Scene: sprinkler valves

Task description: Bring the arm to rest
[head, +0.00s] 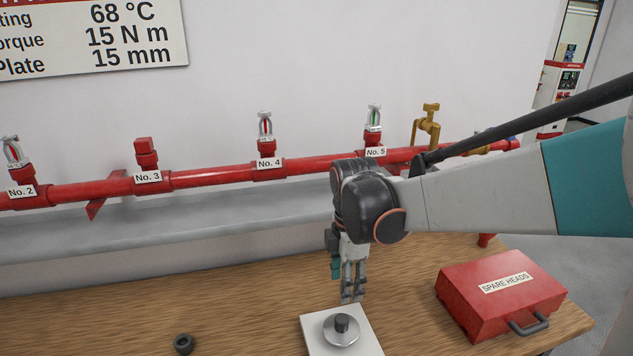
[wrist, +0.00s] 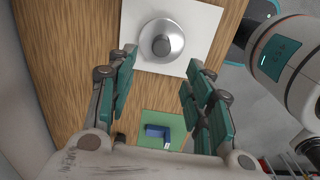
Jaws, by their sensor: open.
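My gripper (head: 352,297) hangs with its fingers pointing down over the wooden bench (head: 230,290). It is behind the white plate (head: 313,334) in the head view. In the wrist view my gripper (wrist: 162,64) has its teal-padded fingers spread apart with nothing between them. A silver disc with a dark knob (head: 341,330) sits on the white plate; it also shows beyond the fingertips in the wrist view (wrist: 150,50). A blue L-shaped piece (wrist: 157,131) on a green pad (wrist: 150,115) shows low between the fingers in the wrist view.
A red pipe (head: 215,175) runs along the wall behind, with sprinkler heads at No. 2, No. 4 (head: 265,125) and No. 5, and a red plug at No. 3 (head: 146,152). A red SPARE HEADS case (head: 490,295) stands right. A dark ring (head: 183,344) lies left.

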